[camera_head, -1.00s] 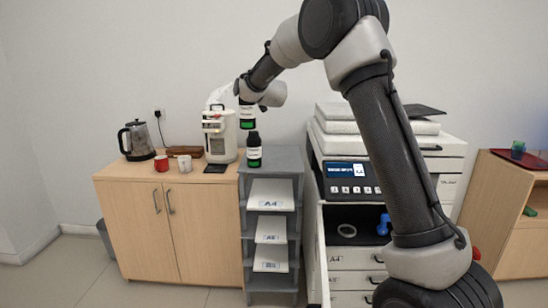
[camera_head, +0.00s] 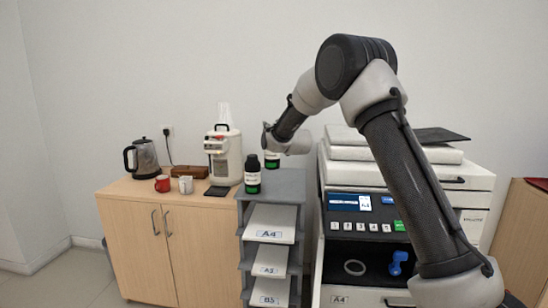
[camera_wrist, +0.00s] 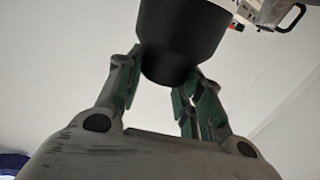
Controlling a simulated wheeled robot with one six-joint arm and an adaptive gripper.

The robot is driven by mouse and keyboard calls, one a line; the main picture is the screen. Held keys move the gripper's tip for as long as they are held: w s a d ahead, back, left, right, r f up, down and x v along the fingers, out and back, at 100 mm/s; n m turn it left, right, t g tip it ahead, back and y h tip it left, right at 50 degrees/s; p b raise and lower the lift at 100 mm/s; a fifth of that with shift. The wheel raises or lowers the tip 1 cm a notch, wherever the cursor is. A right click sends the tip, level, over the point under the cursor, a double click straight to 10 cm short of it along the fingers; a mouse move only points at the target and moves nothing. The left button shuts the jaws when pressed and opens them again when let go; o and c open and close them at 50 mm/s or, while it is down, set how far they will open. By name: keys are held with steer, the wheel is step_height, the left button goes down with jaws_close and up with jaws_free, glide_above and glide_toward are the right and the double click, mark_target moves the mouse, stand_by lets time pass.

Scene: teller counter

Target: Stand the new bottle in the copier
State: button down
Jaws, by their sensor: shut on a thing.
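My gripper (camera_head: 270,142) is shut on a dark bottle with a green label (camera_head: 272,161), held above the grey shelf unit. In the wrist view the held bottle (camera_wrist: 180,40) fills the space between my gripper's fingers (camera_wrist: 168,78); its label is out of view there. A similar dark bottle with a green and white label (camera_head: 252,178) stands upright on the shelf unit, left of the held one. The copier (camera_head: 345,175) is at right with its front compartment open. Inside are a round ring-shaped seat (camera_head: 355,268) and a blue part (camera_head: 398,262). My arm hides part of the copier.
The grey shelf unit (camera_head: 287,185) holds paper stacks. The wooden cabinet (camera_head: 140,240) bears a kettle (camera_head: 146,155), red cup (camera_head: 162,183), white cup (camera_head: 186,185) and white dispenser (camera_head: 224,160). A wooden cabinet edge (camera_head: 520,235) is at far right.

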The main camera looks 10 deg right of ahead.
mark_target(272, 161)
step_height(272, 161, down, 9)
steer(key=shift+f, duration=0.2)
stand_by(0.3)
steer(key=c, duration=0.9)
jaws_free()
steer(key=shift+f, duration=0.15)
steer(key=shift+c, duration=0.2)
